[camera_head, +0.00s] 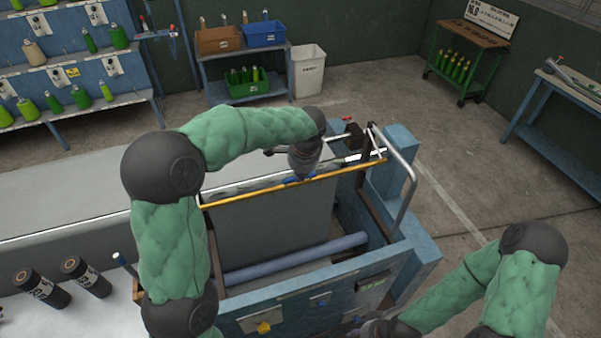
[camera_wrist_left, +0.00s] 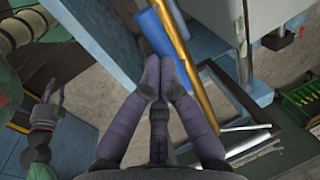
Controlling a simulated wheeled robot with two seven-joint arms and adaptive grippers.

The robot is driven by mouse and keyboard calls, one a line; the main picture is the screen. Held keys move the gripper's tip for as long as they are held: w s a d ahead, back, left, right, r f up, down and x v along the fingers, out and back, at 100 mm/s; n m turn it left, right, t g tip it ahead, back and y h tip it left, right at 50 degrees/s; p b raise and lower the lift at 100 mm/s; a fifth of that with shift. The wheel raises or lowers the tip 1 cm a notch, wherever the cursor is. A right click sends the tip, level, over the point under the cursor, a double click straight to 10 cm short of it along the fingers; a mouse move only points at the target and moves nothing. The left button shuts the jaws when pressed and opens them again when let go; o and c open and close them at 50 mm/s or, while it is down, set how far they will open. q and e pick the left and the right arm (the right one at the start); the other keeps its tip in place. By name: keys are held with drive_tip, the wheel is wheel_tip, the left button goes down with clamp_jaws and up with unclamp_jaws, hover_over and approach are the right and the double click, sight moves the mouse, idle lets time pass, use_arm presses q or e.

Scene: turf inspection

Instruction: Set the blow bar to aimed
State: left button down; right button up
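The blow bar appears to be the long yellow bar (camera_head: 240,194) across the top of the blue machine, with a blue grip (camera_head: 291,181) near its middle. The yellow bar (camera_wrist_left: 196,72) and blue grip (camera_wrist_left: 151,32) also show in the left wrist view. My left gripper (camera_head: 302,174) is over the grip from above. Its fingertips (camera_wrist_left: 158,62) are close together at the grip's end and seem shut on it; the exact contact is partly hidden. My right gripper (camera_wrist_left: 54,90) is open and empty, off to the side in the left wrist view; in the head view it is mostly cut off.
A grey metal side frame (camera_head: 408,185) stands at the bar's right end. A blue roller (camera_head: 295,257) lies below, behind the machine's front panel (camera_head: 345,297).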

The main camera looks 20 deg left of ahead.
use_arm(q)
drive_tip(key=w+a+f+t+y+b, duration=0.1)
drive_tip(key=f+b, duration=0.4)
drive_tip(key=b, duration=0.6)
drive_tip(key=w+a+f+t+y+b, duration=0.1)
drive_tip(key=f+t+b, duration=0.3)
drive_tip(key=b, duration=0.8)
drive_tip(key=w+a+f+t+y+b, duration=0.2)
drive_tip(key=f+b, duration=0.5)
drive_tip(key=b, duration=0.4)
drive_tip(key=shift+w+t+y+b, duration=0.35)
drive_tip(key=shift+w+y, duration=0.25)
drive_tip(key=shift+w, duration=0.25)
